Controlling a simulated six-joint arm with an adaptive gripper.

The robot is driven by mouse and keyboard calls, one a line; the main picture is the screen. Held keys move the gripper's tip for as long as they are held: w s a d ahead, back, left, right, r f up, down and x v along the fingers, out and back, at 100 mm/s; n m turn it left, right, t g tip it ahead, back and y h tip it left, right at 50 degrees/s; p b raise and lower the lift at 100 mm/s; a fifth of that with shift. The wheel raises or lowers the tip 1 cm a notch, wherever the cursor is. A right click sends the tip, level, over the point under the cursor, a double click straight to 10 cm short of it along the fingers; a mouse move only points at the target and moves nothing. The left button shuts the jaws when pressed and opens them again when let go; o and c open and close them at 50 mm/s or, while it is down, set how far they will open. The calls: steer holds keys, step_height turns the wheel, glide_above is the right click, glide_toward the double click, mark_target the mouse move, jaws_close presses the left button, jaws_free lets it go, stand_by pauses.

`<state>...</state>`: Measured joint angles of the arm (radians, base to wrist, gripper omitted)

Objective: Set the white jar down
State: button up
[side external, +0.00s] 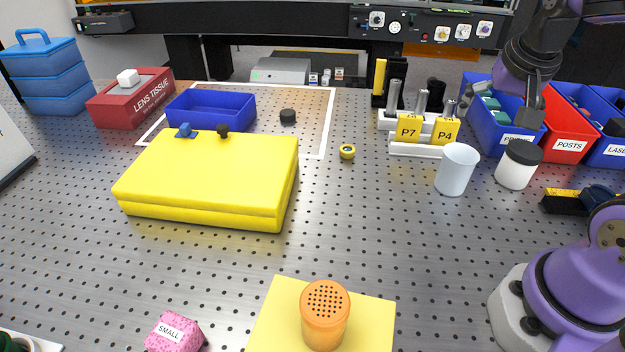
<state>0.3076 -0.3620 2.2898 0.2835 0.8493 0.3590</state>
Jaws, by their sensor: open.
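The white jar (516,174) with a black lid stands upright on the perforated metal table at the right, and it appears to rest on the surface. My gripper (530,118) points down just above the jar's lid in the picture, in front of the blue bin. The jaws are open and nothing shows between them. A small gap shows between the fingertips and the lid, though the depth between them is hard to judge from this view.
A white cup (457,170) stands close left of the jar. Blue bins (512,142) and a red bin (566,150) stand behind it. A yellow-and-black item (562,201) lies to its right. A yellow case (210,175) lies left; the table's middle is mostly clear.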

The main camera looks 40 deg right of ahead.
steer(key=s+a+r+n+t+y, duration=0.1)
steer(key=a+n+t+y, duration=0.1)
steer(key=a+n, duration=0.8)
steer(key=shift+s+a+r+t+y, duration=0.15)
steer(key=shift+s+a+t+y, duration=0.35)
steer(key=shift+a, duration=0.7)
